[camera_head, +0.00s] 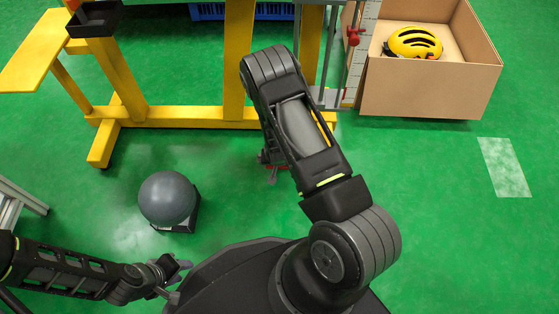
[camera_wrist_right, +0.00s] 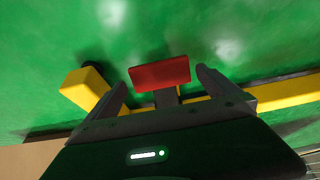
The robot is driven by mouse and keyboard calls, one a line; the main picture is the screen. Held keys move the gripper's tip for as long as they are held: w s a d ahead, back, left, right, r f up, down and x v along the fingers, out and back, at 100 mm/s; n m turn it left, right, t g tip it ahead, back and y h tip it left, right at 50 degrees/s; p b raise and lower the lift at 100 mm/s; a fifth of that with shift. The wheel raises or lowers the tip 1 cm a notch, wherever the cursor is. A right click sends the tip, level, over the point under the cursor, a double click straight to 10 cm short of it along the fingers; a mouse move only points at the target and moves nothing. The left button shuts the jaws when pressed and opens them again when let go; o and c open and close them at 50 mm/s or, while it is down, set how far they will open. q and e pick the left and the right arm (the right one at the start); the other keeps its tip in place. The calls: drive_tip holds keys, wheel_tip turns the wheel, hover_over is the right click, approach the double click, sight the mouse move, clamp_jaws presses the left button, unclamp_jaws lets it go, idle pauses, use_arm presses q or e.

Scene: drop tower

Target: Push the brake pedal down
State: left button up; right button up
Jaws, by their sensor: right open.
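The red brake pedal (camera_wrist_right: 160,74) shows in the right wrist view as a flat red plate on a short dark stem. My right gripper (camera_wrist_right: 163,82) is open, with one finger on each side of the pedal in that view. I cannot tell whether it touches the pedal. My left gripper (camera_head: 176,276) is open and empty at the lower left, far from the pedal.
The yellow frame (camera_head: 180,114) stands on the green floor behind the pedal. A grey ball (camera_head: 167,198) rests on a small dark stand at left. A cardboard box (camera_head: 420,95) with a yellow helmet (camera_head: 414,43) is at the upper right. The floor at right is clear.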

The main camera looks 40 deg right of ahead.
use_arm(q)
drive_tip(key=r, duration=0.1)
drive_tip(key=p, duration=0.1)
drive_tip(key=r+p, duration=0.1)
drive_tip(key=shift+s+r, duration=0.25)
drive_tip(key=shift+r, duration=0.1)
use_arm(e)
drive_tip(key=v, duration=0.5)
drive_tip(key=shift+s+r, duration=0.1)
drive_tip(key=shift+r, duration=0.15)
drive_tip(key=shift+a, duration=0.15)
